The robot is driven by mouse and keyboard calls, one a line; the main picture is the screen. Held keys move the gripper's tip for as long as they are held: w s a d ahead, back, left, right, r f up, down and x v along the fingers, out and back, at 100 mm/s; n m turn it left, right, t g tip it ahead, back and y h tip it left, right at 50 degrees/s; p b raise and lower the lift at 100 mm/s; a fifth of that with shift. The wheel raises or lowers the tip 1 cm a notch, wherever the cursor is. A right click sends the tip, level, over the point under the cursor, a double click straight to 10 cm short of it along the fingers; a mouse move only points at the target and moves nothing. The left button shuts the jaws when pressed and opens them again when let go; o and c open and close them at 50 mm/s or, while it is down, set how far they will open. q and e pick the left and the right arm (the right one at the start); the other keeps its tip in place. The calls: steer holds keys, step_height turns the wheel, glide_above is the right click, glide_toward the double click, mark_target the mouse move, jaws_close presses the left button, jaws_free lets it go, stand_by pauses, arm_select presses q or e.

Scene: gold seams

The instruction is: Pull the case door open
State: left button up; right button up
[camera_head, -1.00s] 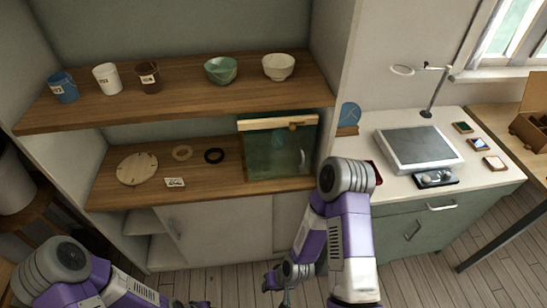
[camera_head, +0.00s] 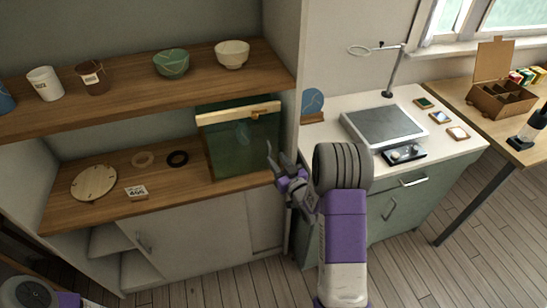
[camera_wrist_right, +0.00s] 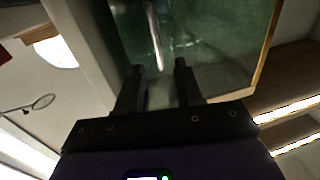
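The display case (camera_head: 240,142) stands on the lower wooden shelf, with a dark green glass front and a pale wood top rail (camera_head: 238,113). Its glass also fills the top of the right wrist view (camera_wrist_right: 205,35). A shiny upright door handle (camera_wrist_right: 155,35) shows there, just beyond and between my fingertips. My right gripper (camera_head: 283,154) is open and empty at the case's right edge, pointing toward the glass; its fingers show apart in the wrist view (camera_wrist_right: 158,70). I cannot tell whether they touch the handle. The door appears closed. My left gripper is out of view.
Cups and bowls stand on the upper shelf (camera_head: 130,92). A white counter (camera_head: 335,135) with a grey-topped device is at right, close to my right arm.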

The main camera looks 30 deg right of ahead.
steer(key=shift+w, duration=1.65)
steer(key=shift+c, duration=0.3)
jaws_close()
